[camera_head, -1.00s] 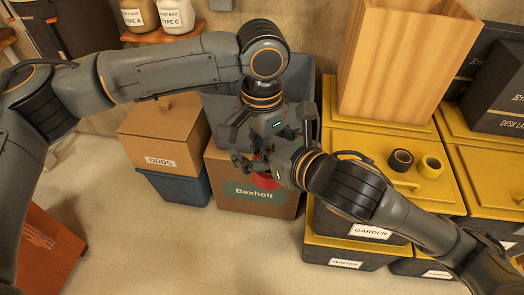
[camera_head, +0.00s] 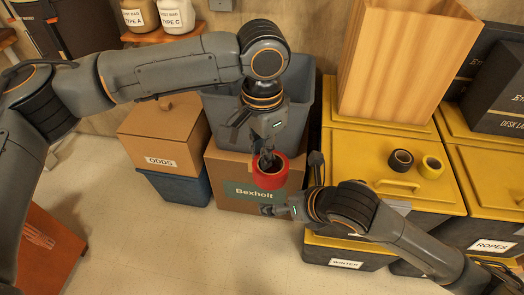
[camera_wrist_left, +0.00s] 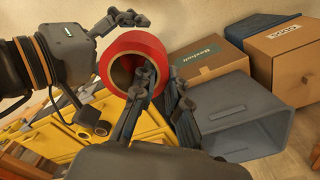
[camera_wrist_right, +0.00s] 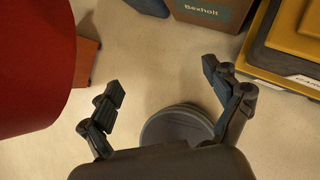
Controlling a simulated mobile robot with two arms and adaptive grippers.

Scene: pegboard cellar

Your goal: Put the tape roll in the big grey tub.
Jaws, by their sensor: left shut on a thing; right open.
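The red tape roll (camera_head: 270,181) hangs from my left gripper (camera_head: 266,160), which is shut on its rim. In the left wrist view the roll (camera_wrist_left: 138,42) shows its open hole, with a finger through it. The big grey tub (camera_head: 299,95) stands behind my left gripper, partly hidden by the arm; its open mouth shows in the left wrist view (camera_wrist_left: 235,112). The roll is outside the tub, in front of it. My right gripper (camera_head: 291,187) is open and empty just below and right of the roll, whose red side (camera_wrist_right: 32,65) fills the right wrist view's left edge.
A Bexholt carton (camera_head: 236,200) is behind the roll. A black tape roll (camera_head: 401,160) and a yellow tape roll (camera_head: 431,167) lie on a yellow lid (camera_head: 350,150). An ODDS box (camera_head: 160,130) sits on a blue bin (camera_head: 178,187) at left.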

